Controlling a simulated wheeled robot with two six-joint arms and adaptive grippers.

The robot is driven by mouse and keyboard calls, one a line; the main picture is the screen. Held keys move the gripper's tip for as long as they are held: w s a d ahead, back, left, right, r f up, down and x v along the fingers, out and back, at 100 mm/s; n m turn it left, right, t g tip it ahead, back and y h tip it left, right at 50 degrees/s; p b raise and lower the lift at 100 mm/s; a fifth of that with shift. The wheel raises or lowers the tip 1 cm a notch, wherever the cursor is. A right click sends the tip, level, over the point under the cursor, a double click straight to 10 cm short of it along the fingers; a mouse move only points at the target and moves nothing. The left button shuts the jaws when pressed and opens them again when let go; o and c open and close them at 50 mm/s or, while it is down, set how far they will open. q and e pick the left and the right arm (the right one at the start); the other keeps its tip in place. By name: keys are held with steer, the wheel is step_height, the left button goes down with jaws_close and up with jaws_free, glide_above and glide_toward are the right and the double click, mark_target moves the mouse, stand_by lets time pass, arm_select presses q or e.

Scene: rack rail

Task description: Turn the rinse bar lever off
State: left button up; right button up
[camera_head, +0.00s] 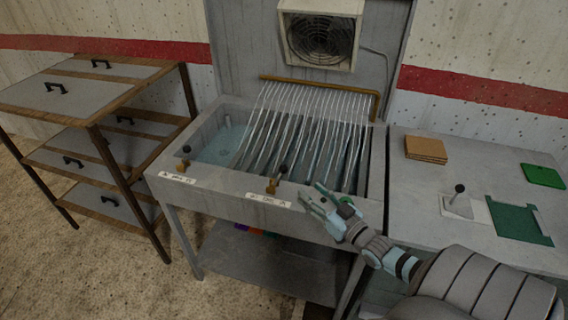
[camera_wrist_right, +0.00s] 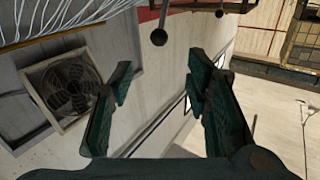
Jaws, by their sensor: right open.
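The rinse bar (camera_head: 318,84) is a brass pipe across the back of a grey sink (camera_head: 222,186), and many thin water streams run from it. Two levers with dark ball knobs and brass bases stand on the sink's front ledge: a middle lever (camera_head: 275,182) and a left lever (camera_head: 184,160). Each has a small white label whose text I cannot read. My right gripper (camera_head: 314,196) is open and empty, just right of the middle lever and apart from it. In the right wrist view its fingers (camera_wrist_right: 158,76) are spread, with a ball-knobbed lever (camera_wrist_right: 158,38) beyond them. My left gripper is out of view.
A fan (camera_head: 321,39) hangs above the sink. A bench (camera_head: 429,188) at right holds brown boards (camera_head: 426,150), green pieces (camera_head: 517,222) and a small knobbed stand (camera_head: 458,203). A wooden drawer rack (camera_head: 100,122) stands left. The floor in front is clear.

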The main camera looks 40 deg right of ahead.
mark_target(287, 169)
steer(key=w+b, duration=0.1)
steer(key=w, duration=0.1)
steer(key=w+f+b, duration=0.1)
steer(key=w+b, duration=0.2)
steer(key=w, duration=0.2)
steer(key=shift+d+f+b, duration=0.1)
steer(key=shift+f+b, duration=0.2)
steer(key=shift+b, duration=0.1)
steer(key=w+b, duration=0.1)
steer(key=w, duration=0.2)
steer(key=shift+w+r, duration=0.1)
steer(key=shift+r, duration=0.1)
steer(key=shift+w+d+r+p, duration=0.1)
steer(key=shift+w+r+p, duration=0.15)
steer(key=shift+w, duration=0.25)
steer(key=shift+w+d+r+p, duration=0.1)
steer(key=shift+w+r+p, duration=0.15)
steer(key=shift+w, duration=0.25)
steer(key=shift+w+a+p, duration=0.15)
steer(key=shift+w+p, duration=0.15)
steer(key=shift+w, duration=0.25)
steer(key=shift+w+f, duration=0.15)
steer(key=shift+f, duration=0.1)
steer(key=shift+c, duration=0.4)
jaws_close()
